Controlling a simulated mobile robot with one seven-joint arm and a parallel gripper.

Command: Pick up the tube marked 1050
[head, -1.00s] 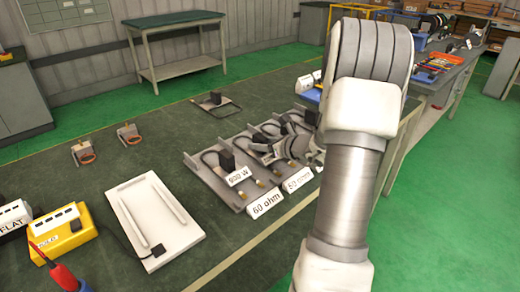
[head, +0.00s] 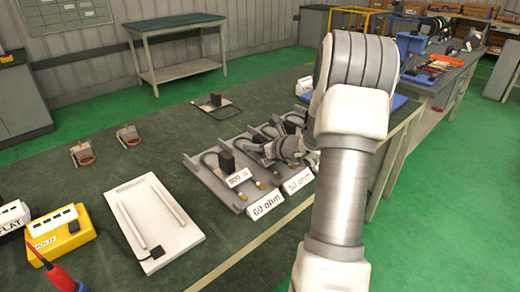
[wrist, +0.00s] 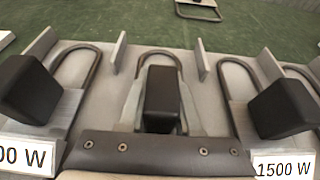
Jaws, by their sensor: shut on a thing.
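In the wrist view, the middle U-shaped tube with a black block (wrist: 161,95) lies in its tray slot. Grey fingers of my gripper (wrist: 160,112) stand on both sides of the block, shut on it. Its own label is hidden, so I cannot read 1050. A similar tube with a black block (wrist: 30,90) is at left, behind a label ending in "00 W". Another block (wrist: 283,108) is at right, by a "1500 W" label (wrist: 287,167). In the head view, my gripper (head: 286,150) is low over the tray and partly covers the tubes.
The grey tray (head: 205,178) has dividers and carries ohm labels (head: 266,204) along its front. A white board (head: 150,222) lies left of it, with a yellow box (head: 62,233) farther left. A frame with a black block (head: 216,103) lies behind.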

